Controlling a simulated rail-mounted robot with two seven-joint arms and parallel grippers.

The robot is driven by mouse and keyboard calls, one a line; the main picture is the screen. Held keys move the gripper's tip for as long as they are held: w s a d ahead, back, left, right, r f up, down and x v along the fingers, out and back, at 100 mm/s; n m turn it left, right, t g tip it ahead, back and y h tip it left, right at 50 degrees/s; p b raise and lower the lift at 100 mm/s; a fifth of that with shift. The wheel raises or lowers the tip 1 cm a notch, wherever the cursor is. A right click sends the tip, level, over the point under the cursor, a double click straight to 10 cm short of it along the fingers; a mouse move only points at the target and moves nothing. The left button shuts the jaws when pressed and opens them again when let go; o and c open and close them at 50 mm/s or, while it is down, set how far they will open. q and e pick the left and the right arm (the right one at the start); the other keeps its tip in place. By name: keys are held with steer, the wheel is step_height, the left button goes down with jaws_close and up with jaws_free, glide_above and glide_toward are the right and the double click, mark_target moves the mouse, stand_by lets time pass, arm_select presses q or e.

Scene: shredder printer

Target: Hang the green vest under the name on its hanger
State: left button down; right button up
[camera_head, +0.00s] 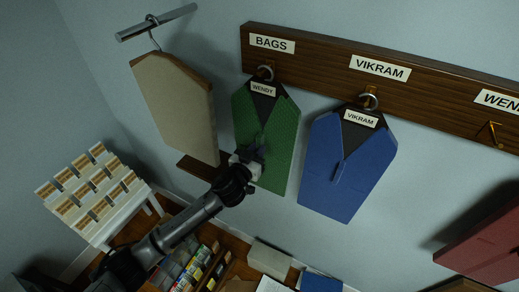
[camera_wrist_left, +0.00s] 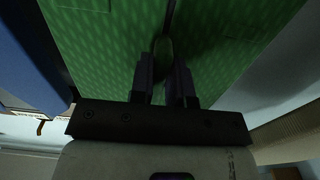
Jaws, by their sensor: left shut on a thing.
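The green vest (camera_head: 270,150) has a tag reading WENDY and a dark collar. Its ring (camera_head: 265,72) is at the hook under the BAGS sign (camera_head: 272,44). My left gripper (camera_head: 250,158) is at the front of the vest, below its middle, and shut on it. In the left wrist view the fingers (camera_wrist_left: 166,85) close on a narrow part of the vest, and green cloth (camera_wrist_left: 110,45) fills the upper view. The WENDY sign (camera_head: 497,100) is at the right edge, with a bare brass hook (camera_head: 490,134) below it. My right gripper is not visible.
The blue vest (camera_head: 345,165), tagged VIKRAM, hangs under the VIKRAM sign (camera_head: 380,68), between the green vest and the bare hook. A beige garment (camera_head: 175,105) hangs from a rod at left. A red object (camera_head: 485,245) is at lower right. Shelves with boxes stand below.

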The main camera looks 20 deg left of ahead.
arm_select(q)
steer(key=shift+r, duration=0.75)
steer(key=s+a+b, duration=0.2)
steer(key=s, duration=1.5)
steer(key=shift+s+a+b, duration=0.3)
steer(key=shift+s+b, duration=0.1)
steer(key=shift+r, duration=0.1)
